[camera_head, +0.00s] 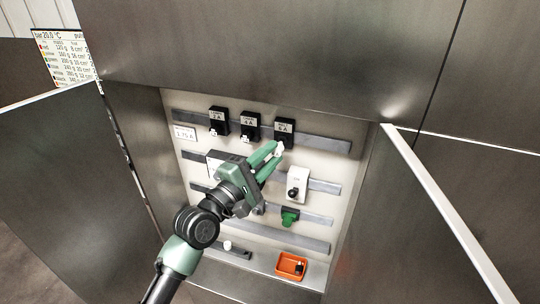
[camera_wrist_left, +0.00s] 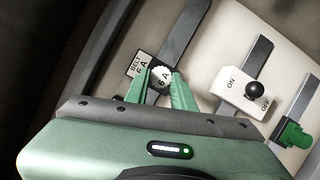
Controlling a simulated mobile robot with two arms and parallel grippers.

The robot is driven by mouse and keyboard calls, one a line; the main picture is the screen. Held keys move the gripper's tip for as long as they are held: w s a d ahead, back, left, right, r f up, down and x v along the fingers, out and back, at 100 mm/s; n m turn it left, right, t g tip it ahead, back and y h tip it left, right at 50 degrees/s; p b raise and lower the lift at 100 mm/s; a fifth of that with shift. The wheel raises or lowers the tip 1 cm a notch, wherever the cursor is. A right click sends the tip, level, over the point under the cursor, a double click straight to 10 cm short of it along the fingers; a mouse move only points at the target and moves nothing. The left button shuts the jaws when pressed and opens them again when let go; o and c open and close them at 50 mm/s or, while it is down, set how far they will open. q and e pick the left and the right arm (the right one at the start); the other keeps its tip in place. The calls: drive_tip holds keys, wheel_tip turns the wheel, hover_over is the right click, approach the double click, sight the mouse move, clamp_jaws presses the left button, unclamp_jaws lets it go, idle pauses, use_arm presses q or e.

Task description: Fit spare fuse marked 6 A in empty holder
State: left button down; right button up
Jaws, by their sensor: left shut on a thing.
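Three black fuse holders sit on the top rail. The left one (camera_head: 218,120) and middle one (camera_head: 250,125) each show a white piece at the lower end. The right holder (camera_head: 284,127) has a label that seems to read 6 A. My left gripper (camera_head: 273,154) is shut on a white fuse (camera_head: 280,147) just below the right holder. In the wrist view the fuse (camera_wrist_left: 162,77) reads 6 A between the green fingertips (camera_wrist_left: 161,84), and the holder (camera_wrist_left: 142,66) is right behind it. I cannot tell whether they touch. My right gripper is out of view.
A white ON/OFF switch (camera_head: 298,183) with a black knob and a green part (camera_head: 289,217) sit right of my arm. An orange tray (camera_head: 291,262) stands at the cabinet bottom, holding something small and dark. Open doors (camera_head: 445,215) flank the cabinet. My arm hides part of the middle rails.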

use_arm(q)
drive_tip(key=shift+w, duration=0.2)
idle(0.4)
drive_tip(key=shift+w+d, duration=0.15)
drive_tip(key=shift+w, duration=0.1)
drive_tip(key=shift+w+d, duration=0.3)
drive_tip(key=shift+w, duration=0.6)
drive_tip(key=shift+r, duration=0.1)
drive_tip(key=c, duration=1.1)
unclamp_jaws()
drive_tip(key=shift+w, duration=0.1)
drive_tip(key=b+v, duration=0.2)
drive_tip(key=v, duration=0.5)
drive_tip(key=shift+s+a, duration=0.2)
drive_tip(key=shift+s, duration=0.1)
